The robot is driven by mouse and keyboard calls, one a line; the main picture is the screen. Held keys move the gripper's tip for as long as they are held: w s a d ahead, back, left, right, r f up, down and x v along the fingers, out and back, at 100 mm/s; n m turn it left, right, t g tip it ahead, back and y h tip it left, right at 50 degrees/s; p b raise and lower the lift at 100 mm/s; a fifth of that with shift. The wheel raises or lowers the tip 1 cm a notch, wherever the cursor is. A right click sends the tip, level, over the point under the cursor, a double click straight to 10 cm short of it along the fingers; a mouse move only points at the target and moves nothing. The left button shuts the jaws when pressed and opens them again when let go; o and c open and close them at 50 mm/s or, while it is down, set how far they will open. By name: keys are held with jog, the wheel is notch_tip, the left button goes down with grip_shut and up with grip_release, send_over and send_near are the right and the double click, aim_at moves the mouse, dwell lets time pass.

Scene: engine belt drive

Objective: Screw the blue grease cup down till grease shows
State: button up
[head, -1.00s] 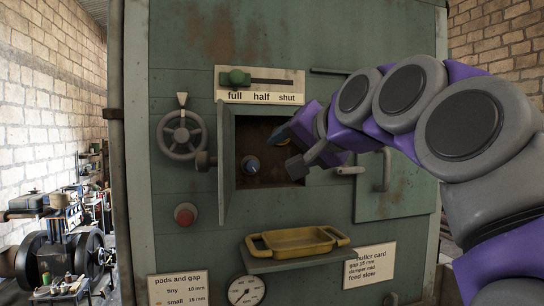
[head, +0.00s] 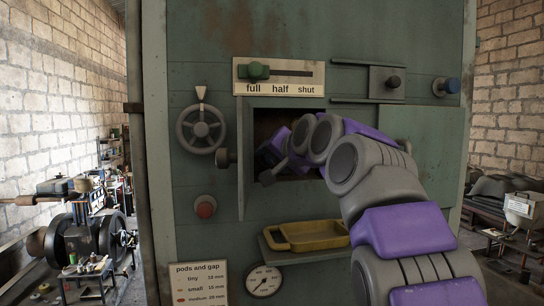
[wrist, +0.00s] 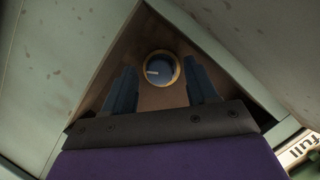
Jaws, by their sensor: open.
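The blue grease cup (wrist: 161,69) sits in the recess behind the open door. In the wrist view it is a round blue cap with a white mark and a brass-coloured rim. My gripper (wrist: 160,76) is open, its two dark fingers pointing at the cup, one to each side in the picture. The cup shows whole between the fingertips, and I cannot tell whether they touch it. In the head view my arm reaches into the recess (head: 262,122) and hides the cup. No grease can be made out.
The open door (head: 241,165) stands out at the recess's left edge. Above is a full/half/shut slider (head: 258,71). A handwheel (head: 201,129) and red button (head: 205,206) are left. A yellow tray (head: 308,236) sits on a shelf below.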

jog(key=shift+w+a+f, duration=0.15)
jog(key=shift+w, duration=0.25)
jog(key=shift+c, duration=0.4)
jog(key=c, duration=1)
jog(key=shift+f, duration=0.1)
jog(key=m+y, duration=0.1)
jog(key=m, duration=0.2)
jog(key=shift+y, duration=0.4)
jog(key=shift+f+m+t+y+p, duration=0.2)
jog(key=shift+m+t+y+p, duration=0.25)
jog(key=shift+m, duration=0.55)
jog(key=shift+w, duration=0.1)
